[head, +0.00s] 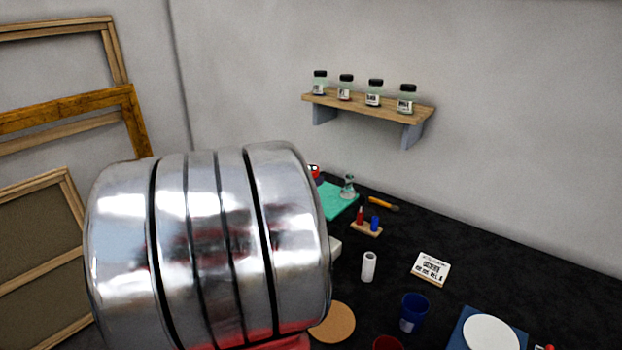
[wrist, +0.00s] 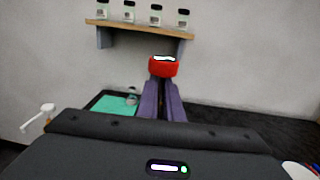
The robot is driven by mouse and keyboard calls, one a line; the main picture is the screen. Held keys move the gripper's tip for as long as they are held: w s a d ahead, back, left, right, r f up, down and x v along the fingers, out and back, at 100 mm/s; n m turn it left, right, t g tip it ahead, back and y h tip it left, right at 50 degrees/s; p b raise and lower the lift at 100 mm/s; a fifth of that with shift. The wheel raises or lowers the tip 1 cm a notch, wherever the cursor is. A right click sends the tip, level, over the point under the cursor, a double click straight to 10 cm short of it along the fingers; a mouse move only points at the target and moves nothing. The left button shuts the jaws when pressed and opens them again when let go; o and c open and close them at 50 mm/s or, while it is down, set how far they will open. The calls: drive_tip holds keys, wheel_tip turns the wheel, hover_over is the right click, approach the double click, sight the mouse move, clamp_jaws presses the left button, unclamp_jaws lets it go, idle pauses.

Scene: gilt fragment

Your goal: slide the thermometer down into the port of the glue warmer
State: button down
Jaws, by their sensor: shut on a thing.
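The thermometer shows as a red head with a white display (wrist: 163,67) in the wrist view. My gripper (wrist: 164,84) has its two purple fingers closed just below that head. The stem is hidden. In the head view a small red and white piece (head: 314,170), which looks like the same head, shows past my large metal arm link, which hides the gripper. I cannot make out the glue warmer or its port in either view. A pale block (head: 335,246) shows only its edge behind my arm, and I cannot tell what it is.
The black bench (head: 540,275) holds a teal mat (head: 338,201), a glass flask (head: 348,186), a small wooden rack (head: 366,229), a white cylinder (head: 368,267), a label block (head: 430,268), a blue cup (head: 413,312) and a cork disc (head: 332,323). A wall shelf (head: 370,107) carries several jars.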

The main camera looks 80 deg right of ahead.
drive_tip(key=shift+f, duration=1.9)
drive_tip(key=shift+s+d+f, duration=0.1)
drive_tip(key=shift+f, duration=2.4)
drive_tip(key=shift+d+f, duration=0.1)
drive_tip(key=shift+f, duration=2.4)
idle(1.1)
